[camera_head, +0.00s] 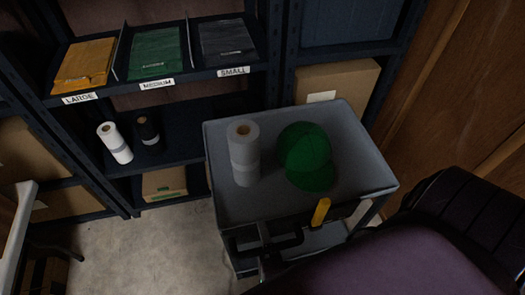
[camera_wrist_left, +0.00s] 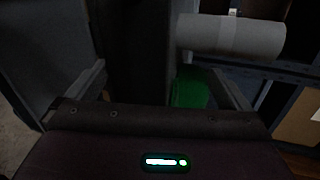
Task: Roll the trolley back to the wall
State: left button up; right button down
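The grey trolley (camera_head: 262,205) stands in front of the shelf unit, its dark handle bar (camera_head: 272,245) on the near side, partly covered by my purple body parts. A pale roll (camera_head: 244,155) stands upright on its top beside a green cap (camera_head: 306,157). In the left wrist view, which is turned sideways, the roll (camera_wrist_left: 232,36) and part of the green cap (camera_wrist_left: 190,90) show beyond my left gripper (camera_wrist_left: 158,68). Its fingers are wide apart, with a dark bar between or behind them; I cannot tell which. My right gripper is not in view.
The dark shelf unit (camera_head: 190,88) holds orange, green and black packs above labels LARGE, MEDIUM and SMALL. A white roll (camera_head: 115,143) and a black roll (camera_head: 147,131) stand lower. A cardboard box (camera_head: 335,86) sits behind the trolley. Wooden panelling (camera_head: 455,85) is at right; bare floor (camera_head: 150,250) at left.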

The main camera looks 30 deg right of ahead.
pick_arm(q)
jog(key=shift+n+t, duration=0.5)
jog(key=shift+t, duration=0.1)
jog(key=r, duration=0.3)
jog(key=w+r, duration=0.1)
jog(key=r, duration=0.3)
jog(key=d+r, duration=0.1)
jog(key=r, duration=0.3)
jog(key=shift+w+r, duration=0.1)
jog(key=shift+w, duration=0.1)
jog(key=r, duration=0.1)
jog(key=s+r, duration=0.1)
jog(key=r, duration=0.1)
jog(key=shift+s+a+p, duration=0.25)
jog(key=shift+a+p, duration=0.05)
jog(key=shift+p, duration=0.05)
jog(key=c, duration=0.9)
jog(key=shift+w+r, duration=0.25)
jog(key=shift+r, duration=0.3)
